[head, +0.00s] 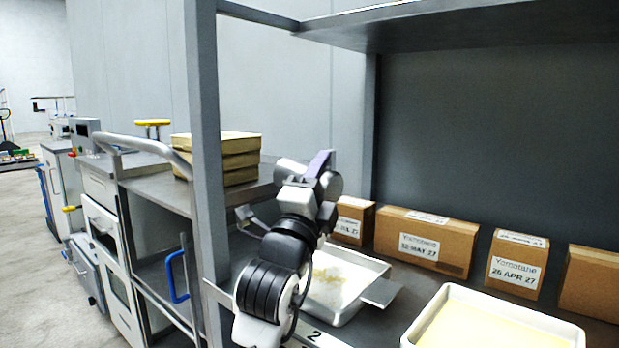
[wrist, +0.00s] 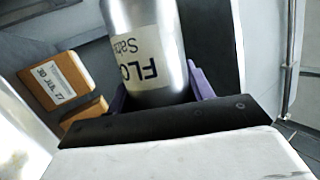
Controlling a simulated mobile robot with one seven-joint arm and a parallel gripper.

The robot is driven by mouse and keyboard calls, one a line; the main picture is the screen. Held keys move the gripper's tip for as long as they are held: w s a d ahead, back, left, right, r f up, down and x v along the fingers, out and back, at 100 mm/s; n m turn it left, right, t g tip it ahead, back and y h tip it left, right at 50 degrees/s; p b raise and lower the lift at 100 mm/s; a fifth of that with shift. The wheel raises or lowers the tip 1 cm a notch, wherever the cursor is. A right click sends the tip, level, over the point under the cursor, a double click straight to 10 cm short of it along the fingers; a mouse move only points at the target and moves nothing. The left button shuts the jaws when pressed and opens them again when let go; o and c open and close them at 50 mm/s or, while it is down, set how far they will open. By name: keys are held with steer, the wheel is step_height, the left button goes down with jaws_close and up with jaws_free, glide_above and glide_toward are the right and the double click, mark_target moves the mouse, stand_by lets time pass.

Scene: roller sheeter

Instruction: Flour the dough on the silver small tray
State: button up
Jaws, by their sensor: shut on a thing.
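My gripper (head: 316,172) is at mid-picture in the head view, above the silver tray (head: 376,262). In the wrist view its purple fingers (wrist: 158,91) are shut on a silver flour shaker (wrist: 143,22), one finger on each side. The shaker's label shows part of the word flour, upside down in the picture. In the head view the shaker (head: 329,182) is partly hidden by my gripper. The dough (head: 335,275) lies in the silver tray as a pale layer with tan patches; my arm hides its left part. I cannot see any flour falling.
A second tray (head: 413,337) with smooth yellow dough stands front right. Cardboard boxes (head: 420,240) line the back of the shelf. A grey upright post (head: 205,140) stands left of my arm. A shelf (head: 450,28) hangs overhead.

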steer(key=shift+s+d, duration=0.25)
steer(key=shift+d, duration=0.05)
steer(key=shift+w+a+b, duration=0.25)
steer(key=shift+w+a, duration=0.4)
steer(key=shift+a, duration=0.25)
steer(key=shift+w+a+b, duration=0.25)
steer(key=shift+w+a, duration=0.4)
steer(key=shift+a, duration=0.25)
steer(key=shift+s+d, duration=0.65)
steer(key=shift+d, duration=0.3)
